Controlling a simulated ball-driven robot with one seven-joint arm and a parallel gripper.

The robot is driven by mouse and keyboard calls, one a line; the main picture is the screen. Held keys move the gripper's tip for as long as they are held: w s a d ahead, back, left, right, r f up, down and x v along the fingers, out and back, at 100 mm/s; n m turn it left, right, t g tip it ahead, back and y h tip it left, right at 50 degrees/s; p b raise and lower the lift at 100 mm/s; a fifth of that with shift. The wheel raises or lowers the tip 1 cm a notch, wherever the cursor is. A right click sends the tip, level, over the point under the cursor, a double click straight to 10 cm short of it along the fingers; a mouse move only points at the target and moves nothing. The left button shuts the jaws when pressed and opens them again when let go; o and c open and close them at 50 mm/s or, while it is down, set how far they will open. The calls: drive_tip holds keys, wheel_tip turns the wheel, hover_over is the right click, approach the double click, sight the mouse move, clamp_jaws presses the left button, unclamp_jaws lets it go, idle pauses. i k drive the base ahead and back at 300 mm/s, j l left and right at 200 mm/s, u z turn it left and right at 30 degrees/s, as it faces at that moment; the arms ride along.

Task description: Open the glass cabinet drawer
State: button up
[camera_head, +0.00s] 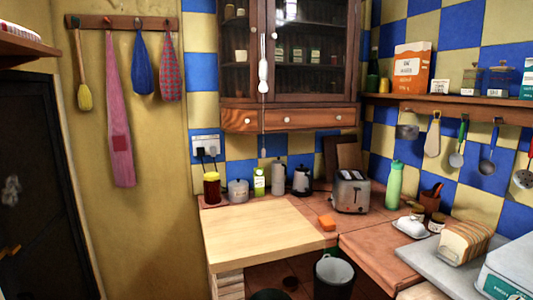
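The glass cabinet (299,12) hangs on the tiled wall in the upper middle. It has a dark wooden frame and glass doors with jars and small boxes visible behind them. Along its bottom are a small left drawer (233,120) with one pale knob and a wider right drawer (312,118) with two pale knobs. Both drawer fronts look flush with the cabinet. A slim white object (263,75) hangs upright in front of the cabinet, near the left drawer's right side. My gripper is not in view.
A counter corner below holds a pale wooden board (255,235), a toaster (352,192), a green bottle (394,185) and several jars. A shelf (465,104) with hanging utensils runs along the right wall. A bin (334,276) stands low in front. Air before the drawers looks mostly clear.

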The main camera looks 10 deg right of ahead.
sight(274, 119)
drive_tip(key=i+z, duration=0.1)
drive_tip(key=i, duration=0.8)
drive_tip(key=i+j, duration=0.2)
drive_tip(key=i, duration=0.65)
drive_tip(key=i+l+z, duration=0.05)
